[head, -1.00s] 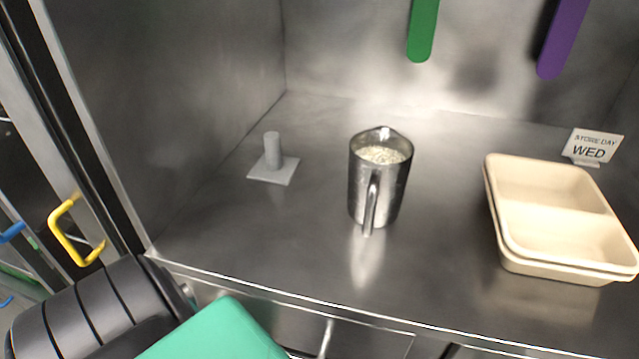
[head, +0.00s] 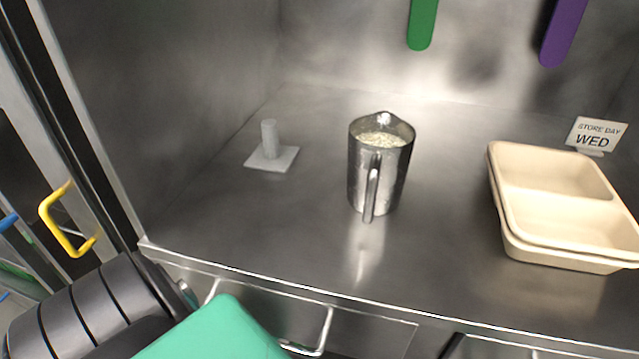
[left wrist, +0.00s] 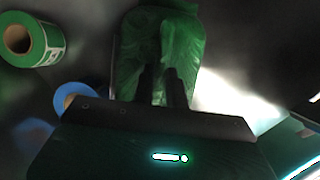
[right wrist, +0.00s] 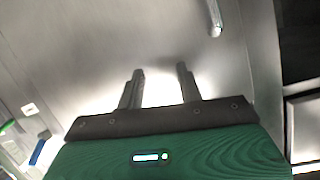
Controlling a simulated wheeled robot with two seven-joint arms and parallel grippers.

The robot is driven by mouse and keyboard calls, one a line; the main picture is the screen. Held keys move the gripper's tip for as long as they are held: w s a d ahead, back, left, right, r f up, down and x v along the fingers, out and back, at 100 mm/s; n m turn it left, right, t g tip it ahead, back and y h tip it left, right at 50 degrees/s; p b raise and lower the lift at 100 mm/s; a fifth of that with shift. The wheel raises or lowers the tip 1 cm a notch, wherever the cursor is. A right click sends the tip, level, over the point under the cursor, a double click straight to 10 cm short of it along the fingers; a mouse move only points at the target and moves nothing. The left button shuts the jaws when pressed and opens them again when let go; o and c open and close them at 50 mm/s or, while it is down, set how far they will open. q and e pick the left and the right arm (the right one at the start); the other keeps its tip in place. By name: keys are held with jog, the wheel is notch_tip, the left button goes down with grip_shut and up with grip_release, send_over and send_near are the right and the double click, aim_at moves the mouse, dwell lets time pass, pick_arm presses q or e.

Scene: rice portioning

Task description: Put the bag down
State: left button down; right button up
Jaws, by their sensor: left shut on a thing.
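A green translucent bag (left wrist: 165,45) hangs in my left gripper (left wrist: 165,75) in the left wrist view. The two dark fingers are close together and shut on it. The bag does not show in the head view, where only my left arm's links and green housing come in at the bottom left. My right gripper (right wrist: 160,75) shows in the right wrist view with its two fingers apart and nothing between them. It is in front of a bare metal surface.
A metal jug (head: 378,170) of pale grains stands mid-counter. A grey post on a square base (head: 271,157) is left of it. Stacked beige two-compartment trays (head: 508,235) and a "WED" sign (head: 597,133) are right. A green label roll (left wrist: 28,40) is beside the bag. Front counter is clear.

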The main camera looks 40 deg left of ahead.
jog(key=shift+w+r, duration=0.1)
pick_arm(q)
jog(key=c, duration=1.4)
grip_release()
jog(key=shift+f, duration=0.1)
pick_arm(e)
jog(key=shift+r, duration=0.1)
